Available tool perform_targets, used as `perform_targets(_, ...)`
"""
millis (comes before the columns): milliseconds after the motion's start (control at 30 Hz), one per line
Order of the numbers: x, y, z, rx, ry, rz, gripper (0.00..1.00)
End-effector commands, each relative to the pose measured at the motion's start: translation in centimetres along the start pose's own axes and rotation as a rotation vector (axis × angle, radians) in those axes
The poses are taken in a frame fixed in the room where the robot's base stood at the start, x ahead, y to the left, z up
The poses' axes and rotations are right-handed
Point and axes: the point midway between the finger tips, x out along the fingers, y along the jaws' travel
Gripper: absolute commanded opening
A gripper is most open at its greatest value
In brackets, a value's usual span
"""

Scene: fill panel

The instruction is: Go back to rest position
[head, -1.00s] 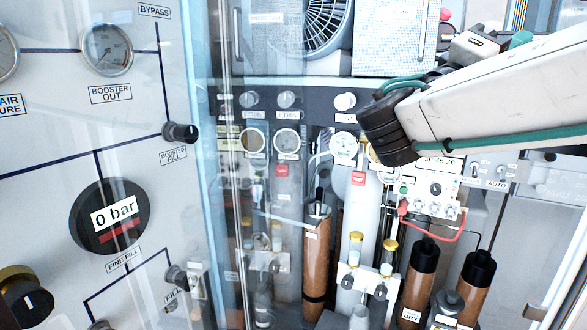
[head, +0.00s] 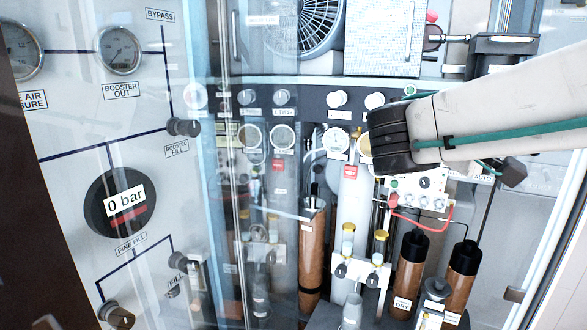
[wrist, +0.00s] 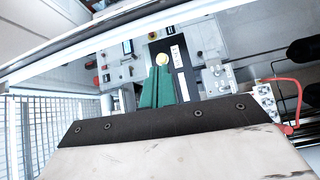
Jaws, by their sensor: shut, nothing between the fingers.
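My gripper (wrist: 161,72) shows in the wrist view as two green fingers, closed together with nothing between them. They stick out past a black plate and a pale body that fill the lower part of that view. A round yellow-topped part shows just beyond the tips; I cannot tell whether they touch it. In the head view my white arm link with its black joint reaches in from the right, in front of the fill panel's gauges. I cannot make out the fingers there.
Brown cylinders (head: 410,275) with black caps stand low right. A red hose (head: 440,226) hangs below my arm. A fan (head: 305,25) is above.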

Motion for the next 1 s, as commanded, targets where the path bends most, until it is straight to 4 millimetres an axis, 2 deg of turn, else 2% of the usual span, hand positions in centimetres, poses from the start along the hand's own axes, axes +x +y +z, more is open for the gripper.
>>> perform_targets(133,0.7,-5.4,3.4,-0.108,-0.061,-0.263,0.0)
perform_targets(233,0.0,-10.1,6.6,-0.166,-0.101,-0.515,0.0)
perform_targets(400,-3.9,-16.8,11.5,-0.157,-0.141,-0.964,0.0)
perform_targets(500,-7.0,-19.3,13.4,-0.083,-0.148,-1.203,0.0)
perform_targets(600,-9.8,-20.6,14.3,0.027,-0.153,-1.391,0.0)
perform_targets(700,-11.6,-21.0,14.9,0.151,-0.172,-1.517,0.0)
perform_targets(767,-12.0,-21.0,15.3,0.211,-0.189,-1.551,0.0)
perform_targets(1000,-11.1,-20.4,16.0,0.278,-0.211,-1.539,0.0)
